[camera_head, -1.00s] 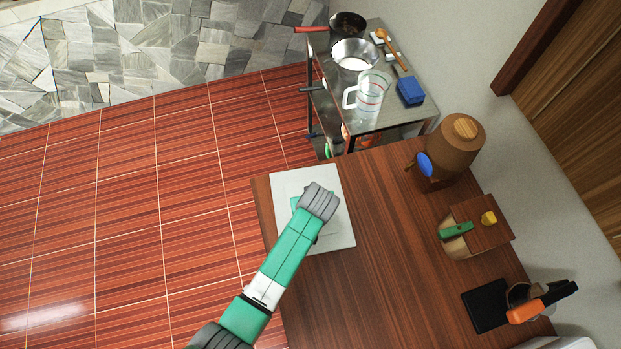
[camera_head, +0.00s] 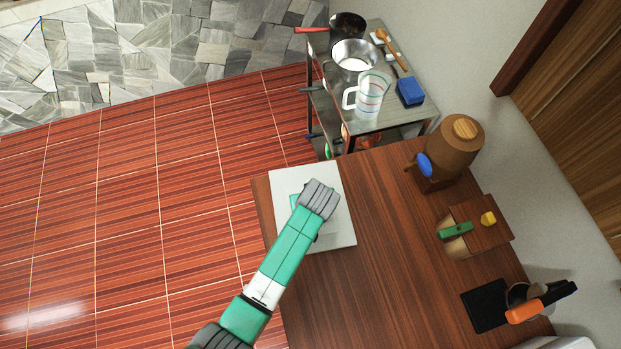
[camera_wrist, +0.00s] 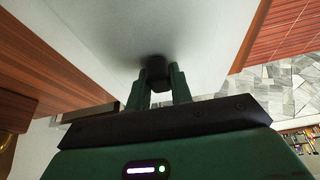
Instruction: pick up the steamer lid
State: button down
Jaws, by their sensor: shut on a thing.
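The steamer lid (camera_head: 342,231) is a pale, square, flat piece at the counter's left end in the head view, partly covered by my arm. In the wrist view the lid (camera_wrist: 120,35) fills much of the picture as a grey-white surface with a short black knob (camera_wrist: 155,66). My gripper (camera_wrist: 158,82) has its two green fingers shut on that knob, one on each side. In the head view my own wrist hides the fingers and the knob. I cannot tell whether anything lies under the lid.
The wooden counter (camera_head: 385,265) is clear right of the lid. Further right stand a brown container (camera_head: 454,148), a wooden block with green and yellow items (camera_head: 478,226), and an orange-handled item (camera_head: 540,303). A metal cart (camera_head: 386,118) with a jug and pans stands behind.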

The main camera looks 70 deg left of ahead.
jog(key=shift+r, duration=0.95)
jog(key=s+d, duration=0.3)
jog(key=d, duration=0.4)
jog(key=s+d+r+p, duration=0.1)
jog(key=s+d, duration=0.3)
jog(key=d, duration=0.3)
jog(key=shift+s, duration=0.3)
